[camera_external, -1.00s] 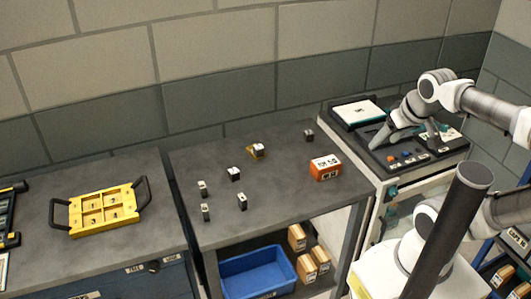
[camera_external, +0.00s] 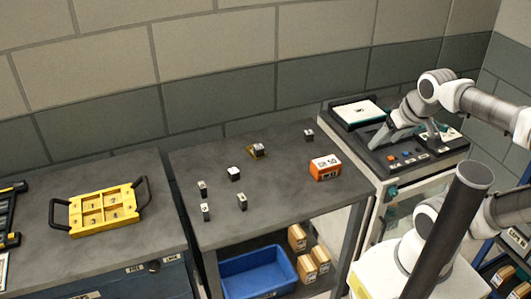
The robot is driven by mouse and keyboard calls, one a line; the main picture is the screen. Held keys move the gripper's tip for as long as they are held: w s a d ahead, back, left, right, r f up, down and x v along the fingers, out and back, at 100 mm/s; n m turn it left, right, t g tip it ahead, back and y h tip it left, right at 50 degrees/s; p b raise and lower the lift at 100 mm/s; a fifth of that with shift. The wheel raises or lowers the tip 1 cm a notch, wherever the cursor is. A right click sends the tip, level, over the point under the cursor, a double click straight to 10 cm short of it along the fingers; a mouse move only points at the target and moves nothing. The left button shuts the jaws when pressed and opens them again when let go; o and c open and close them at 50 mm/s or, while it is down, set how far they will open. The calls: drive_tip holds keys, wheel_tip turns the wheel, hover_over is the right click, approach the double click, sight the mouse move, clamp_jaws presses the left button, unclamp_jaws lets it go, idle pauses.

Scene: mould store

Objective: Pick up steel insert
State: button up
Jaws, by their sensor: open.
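Several small dark blocks with white labelled tops stand on the grey middle table (camera_external: 290,200). My gripper (camera_external: 408,137) is open at the right, over the dark panel of the cabinet, apart from all the blocks. Whether anything lies between its fingers is not clear.
An orange box (camera_external: 325,168) stands at the table's right. A yellow tray (camera_external: 104,210) with black handles lies on the left bench. A blue bin (camera_external: 258,275) and cardboard boxes (camera_external: 308,262) sit on the shelf below. The dark panel (camera_external: 435,152) carries small coloured knobs.

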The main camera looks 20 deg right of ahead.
drive_tip(key=w+a+f+n+y+b, duration=0.2)
drive_tip(key=w+a+f+n, duration=0.2)
drive_tip(key=w+f+n, duration=0.55)
drive_tip(key=n+t+h+b, duration=0.3)
drive_tip(key=n+t, duration=0.5)
drive_tip(key=n, duration=1.9)
approach(260, 147)
drive_tip(key=shift+m+y, duration=0.25)
drive_tip(key=shift+y, duration=0.25)
drive_tip(key=x, duration=0.2)
drive_tip(key=d+b+x, duration=0.1)
drive_tip(key=x, duration=0.2)
drive_tip(key=shift+w+d+f+b, duration=0.1)
drive_tip(key=shift+f+b, duration=0.05)
drive_tip(key=shift+b, duration=0.15)
drive_tip(key=shift+a+x, duration=0.2)
drive_tip(key=shift+x, duration=1.15)
drive_tip(key=shift+a+x, duration=0.2)
drive_tip(key=shift+x, duration=1.1)
clamp_jaws()
